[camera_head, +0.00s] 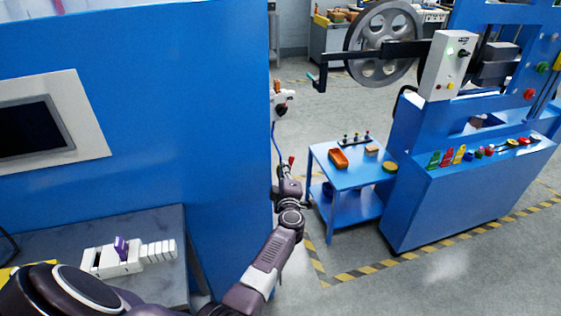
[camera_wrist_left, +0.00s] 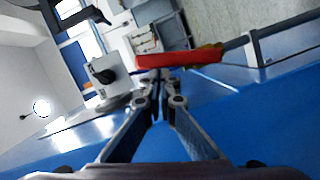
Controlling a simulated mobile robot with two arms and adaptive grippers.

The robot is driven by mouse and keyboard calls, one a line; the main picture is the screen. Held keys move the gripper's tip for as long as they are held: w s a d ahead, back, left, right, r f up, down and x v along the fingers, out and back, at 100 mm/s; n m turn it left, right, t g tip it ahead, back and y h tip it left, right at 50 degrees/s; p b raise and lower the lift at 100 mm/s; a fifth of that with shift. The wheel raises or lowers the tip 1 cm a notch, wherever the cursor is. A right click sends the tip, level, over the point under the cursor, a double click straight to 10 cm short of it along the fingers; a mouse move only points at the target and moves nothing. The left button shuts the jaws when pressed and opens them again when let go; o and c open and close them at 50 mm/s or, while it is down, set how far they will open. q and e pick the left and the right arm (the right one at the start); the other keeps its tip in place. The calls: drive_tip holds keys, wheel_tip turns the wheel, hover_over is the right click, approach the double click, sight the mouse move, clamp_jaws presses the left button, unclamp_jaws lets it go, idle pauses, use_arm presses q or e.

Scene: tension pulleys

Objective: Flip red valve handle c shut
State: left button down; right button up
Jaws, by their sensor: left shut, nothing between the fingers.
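A red valve handle (camera_head: 291,159) shows at the right edge of the large blue cabinet in the head view. In the left wrist view, the red handle (camera_wrist_left: 180,59) lies across the picture just beyond the fingertips, with a yellowish part at its right end. I see no letter on it, so I cannot tell whether it is handle c. My left gripper (camera_head: 283,172) is just below the handle; in the left wrist view its fingers (camera_wrist_left: 158,84) are closed together and empty. Whether the tips touch the handle I cannot tell. My right gripper is not in view.
A white box with a black knob (camera_head: 281,107) is on the cabinet edge above the handle. The blue cabinet (camera_head: 185,110) fills the left side. A blue cart (camera_head: 350,180) and a blue machine (camera_head: 440,200) stand to the right.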

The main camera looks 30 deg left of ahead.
use_arm(q)
drive_tip(key=w+m+p, duration=0.1)
drive_tip(key=d+m+g+p, duration=0.1)
drive_tip(key=p, duration=0.1)
drive_tip(key=shift+w+d+r+m, duration=0.25)
drive_tip(key=shift+w+m, duration=0.05)
drive_tip(key=shift+w, duration=0.05)
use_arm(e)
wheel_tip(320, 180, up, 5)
use_arm(q)
drive_tip(key=w+d+f+m+g+b, duration=0.2)
drive_tip(key=w+d+f+m+b, duration=0.1)
drive_tip(key=m, duration=0.4)
drive_tip(key=shift+w+d+f+y+b, duration=0.35)
drive_tip(key=shift+w+f, duration=0.25)
drive_tip(key=shift+f, duration=0.5)
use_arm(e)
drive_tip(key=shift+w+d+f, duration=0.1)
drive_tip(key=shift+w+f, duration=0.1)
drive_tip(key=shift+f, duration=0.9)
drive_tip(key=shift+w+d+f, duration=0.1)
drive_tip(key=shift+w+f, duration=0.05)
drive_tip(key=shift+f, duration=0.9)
use_arm(q)
drive_tip(key=shift+f, duration=0.1)
